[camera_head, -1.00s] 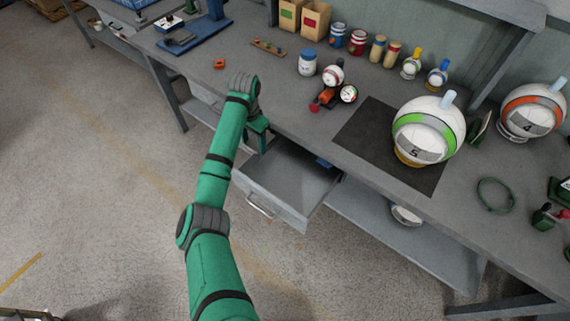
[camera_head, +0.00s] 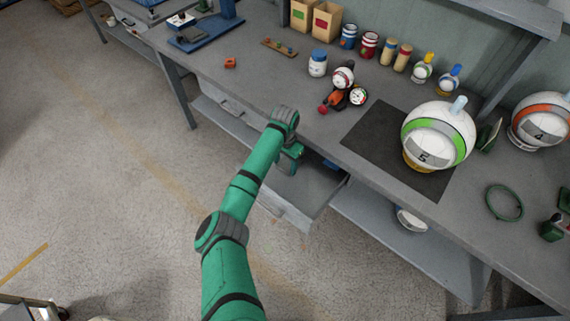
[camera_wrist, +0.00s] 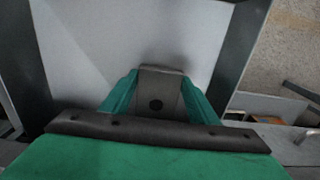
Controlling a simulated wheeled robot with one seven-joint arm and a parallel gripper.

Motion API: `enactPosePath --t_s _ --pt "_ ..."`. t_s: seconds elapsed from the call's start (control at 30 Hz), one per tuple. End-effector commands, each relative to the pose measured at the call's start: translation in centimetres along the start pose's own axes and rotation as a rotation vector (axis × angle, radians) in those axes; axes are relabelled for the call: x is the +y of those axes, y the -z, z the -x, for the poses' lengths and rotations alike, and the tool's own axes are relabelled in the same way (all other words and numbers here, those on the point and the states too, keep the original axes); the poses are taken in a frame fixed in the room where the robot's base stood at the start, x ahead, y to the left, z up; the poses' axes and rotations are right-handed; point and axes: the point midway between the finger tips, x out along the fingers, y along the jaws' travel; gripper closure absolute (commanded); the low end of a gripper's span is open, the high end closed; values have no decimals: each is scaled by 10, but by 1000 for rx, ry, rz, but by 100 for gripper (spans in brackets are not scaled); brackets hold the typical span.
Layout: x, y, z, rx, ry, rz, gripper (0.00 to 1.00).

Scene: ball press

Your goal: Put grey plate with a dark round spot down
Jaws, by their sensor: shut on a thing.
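The grey plate with a dark round spot (camera_wrist: 157,82) is between the two green fingers of my gripper (camera_wrist: 160,98) in the wrist view. My gripper is shut on it. Behind it, the wrist view shows the light grey floor of an open drawer (camera_wrist: 95,45) with dark side walls. In the head view my gripper (camera_head: 291,161) is over the open drawer (camera_head: 312,200) under the bench, and the plate cannot be made out there. I cannot tell how high the plate is above the drawer floor.
The workbench (camera_head: 290,88) is beside my arm. A dark mat (camera_head: 375,135) carries a large white ball with a green band (camera_head: 438,135). A red and black device with gauges (camera_head: 343,95) stands behind the drawer. A lower shelf (camera_head: 400,235) is right of the drawer.

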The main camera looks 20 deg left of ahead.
Motion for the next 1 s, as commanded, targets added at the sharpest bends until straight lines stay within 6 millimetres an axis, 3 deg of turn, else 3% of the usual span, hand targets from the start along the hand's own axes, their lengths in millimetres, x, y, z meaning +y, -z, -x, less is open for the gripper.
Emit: enactPosePath --t_s 0.43,0.47,0.53,0.87,1.0 --pt "0 0 -7 1 1 -1 79" --pt "0 0 -8 1 1 -1 41" --pt "0 0 -8 1 1 -1 27" --pt "-1 0 -5 1 1 -1 27" --pt "0 1 7 3 1 -1 27"
